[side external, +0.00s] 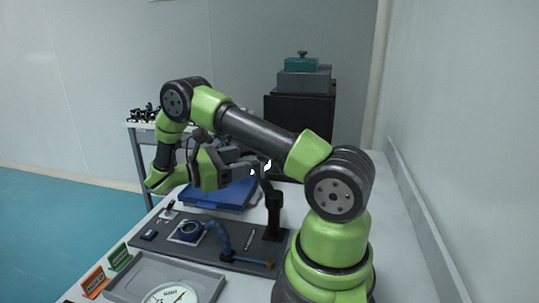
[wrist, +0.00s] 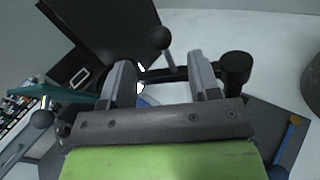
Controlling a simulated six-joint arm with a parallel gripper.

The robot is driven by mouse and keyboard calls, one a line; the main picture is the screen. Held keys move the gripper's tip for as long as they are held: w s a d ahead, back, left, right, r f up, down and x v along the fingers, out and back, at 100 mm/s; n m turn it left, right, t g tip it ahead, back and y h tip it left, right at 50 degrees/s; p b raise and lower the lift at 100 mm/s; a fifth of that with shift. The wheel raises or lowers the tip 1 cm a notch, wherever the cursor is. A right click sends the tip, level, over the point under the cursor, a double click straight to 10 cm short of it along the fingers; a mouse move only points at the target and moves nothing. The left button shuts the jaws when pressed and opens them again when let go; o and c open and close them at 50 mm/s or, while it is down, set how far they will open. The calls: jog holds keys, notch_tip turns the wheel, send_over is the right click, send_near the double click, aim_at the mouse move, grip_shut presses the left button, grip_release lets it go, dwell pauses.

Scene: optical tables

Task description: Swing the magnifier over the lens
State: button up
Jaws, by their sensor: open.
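The magnifier's black post (side external: 274,212) stands at the right end of a dark grey board. Its upper arm reaches up to my gripper (side external: 252,168), which partly hides it. In the wrist view the post top (wrist: 236,70) is right of my open gripper (wrist: 162,80). A black bar runs left from it, and a ball knob on a thin stem (wrist: 162,42) shows between the two fingers; contact cannot be told. White glints show by the left finger, but the magnifier's glass is not clearly visible. The lens (side external: 188,231), seemingly a blue-rimmed disc, lies on a pale pad on the board.
A blue tray (side external: 220,195) lies behind the board. A grey tray (side external: 137,275) with a dial gauge (side external: 170,294) and orange and green signs are in front. A black cabinet stands behind.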

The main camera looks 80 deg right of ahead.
jog(key=x, duration=0.8)
jog(key=shift+s+d, duration=0.25)
jog(key=shift+d, duration=0.05)
grip_shut()
